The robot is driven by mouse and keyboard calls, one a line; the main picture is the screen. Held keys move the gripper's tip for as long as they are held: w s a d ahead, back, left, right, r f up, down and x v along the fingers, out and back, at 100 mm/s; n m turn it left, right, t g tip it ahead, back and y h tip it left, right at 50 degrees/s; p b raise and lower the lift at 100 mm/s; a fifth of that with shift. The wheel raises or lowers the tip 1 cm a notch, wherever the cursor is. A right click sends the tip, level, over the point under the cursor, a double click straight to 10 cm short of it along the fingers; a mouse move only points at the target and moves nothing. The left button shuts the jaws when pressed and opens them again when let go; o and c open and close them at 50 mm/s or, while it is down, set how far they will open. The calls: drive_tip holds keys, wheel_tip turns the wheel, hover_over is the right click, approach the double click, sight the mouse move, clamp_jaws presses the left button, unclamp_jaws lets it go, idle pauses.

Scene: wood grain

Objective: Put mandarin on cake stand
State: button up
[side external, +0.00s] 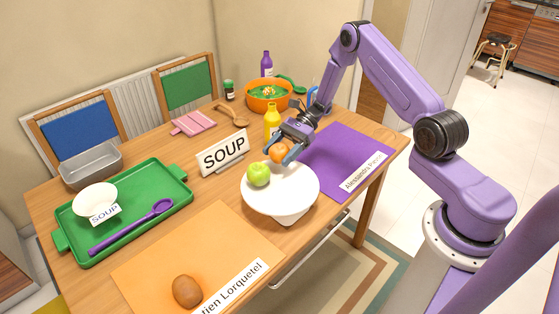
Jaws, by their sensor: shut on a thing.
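The mandarin (279,153) is orange and round, held between the fingers of my gripper (280,150). It is over the back part of the white cake stand (290,195). I cannot tell whether the mandarin touches the stand's top. A green apple (258,175) sits on the left side of the stand, close to the mandarin. The stand is upright on the wooden table, between the orange and purple mats.
A "SOUP" sign (224,154) stands left of my gripper, and a yellow bottle (272,120) just behind it. An orange soup bowl (267,95) is at the back. A green tray (125,212) holds a white bowl and purple spoon. A brown roundish thing (187,291) is in front.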

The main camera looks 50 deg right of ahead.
sight(279, 161)
drive_tip(key=shift+w+f, duration=0.15)
drive_tip(key=shift+f, duration=1.5)
drive_tip(key=shift+f, duration=0.1)
drive_tip(key=o, duration=1.1)
drive_tip(key=shift+c, duration=0.2)
